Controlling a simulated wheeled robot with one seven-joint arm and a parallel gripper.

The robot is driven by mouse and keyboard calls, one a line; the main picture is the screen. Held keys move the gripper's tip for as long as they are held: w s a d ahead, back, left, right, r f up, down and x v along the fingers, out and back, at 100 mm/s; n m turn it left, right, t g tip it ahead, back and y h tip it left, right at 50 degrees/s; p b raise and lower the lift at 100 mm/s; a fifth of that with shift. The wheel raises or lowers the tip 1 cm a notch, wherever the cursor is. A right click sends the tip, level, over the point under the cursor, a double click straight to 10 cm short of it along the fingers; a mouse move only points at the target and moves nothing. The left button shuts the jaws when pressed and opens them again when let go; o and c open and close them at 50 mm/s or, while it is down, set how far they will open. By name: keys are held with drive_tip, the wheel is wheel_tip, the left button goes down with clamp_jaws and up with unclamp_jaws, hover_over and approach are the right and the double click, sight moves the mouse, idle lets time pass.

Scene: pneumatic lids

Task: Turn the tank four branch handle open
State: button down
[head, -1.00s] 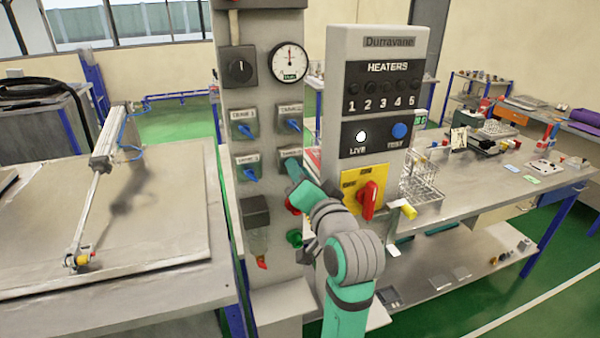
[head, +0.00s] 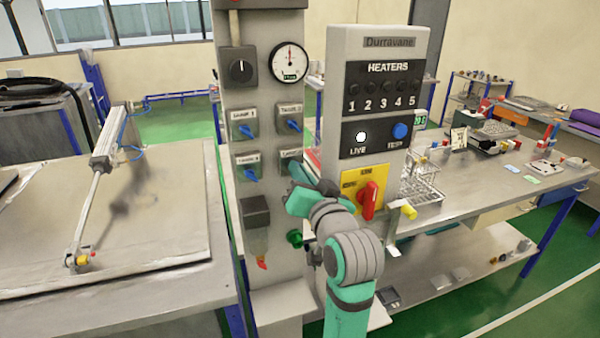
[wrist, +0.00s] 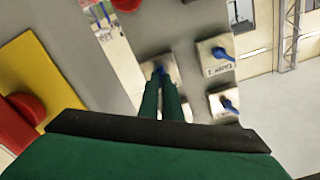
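Four tank branch blocks with blue handles sit on the grey column. The tank four block (head: 288,156) is the lower right one; my gripper covers most of it. My gripper (head: 291,174) is at its front. In the wrist view, the two green fingers of my gripper (wrist: 160,83) are close together, with a narrow gap. Their tips reach the tank four block, and a bit of its blue handle (wrist: 157,68) shows at the tips. I cannot tell whether the fingers grip it. The handle's angle is hidden in the head view.
The heater box (head: 375,110) with a red switch (head: 368,200) stands just right of my arm.

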drive_tip(key=shift+s+a+f+n, duration=0.1)
drive_tip(key=shift+a+n, duration=0.05)
drive_tip(key=shift+n, duration=3.5)
drive_tip(key=shift+a+f+n, duration=0.1)
drive_tip(key=shift+a+n, duration=0.05)
drive_tip(key=shift+n, duration=3.5)
drive_tip(key=c, duration=2)
unclamp_jaws()
drive_tip(key=shift+r, duration=0.1)
drive_tip(key=shift+s, duration=0.1)
drive_tip(key=v, duration=1)
drive_tip(key=shift+s+d, duration=0.15)
drive_tip(key=shift+s, duration=0.15)
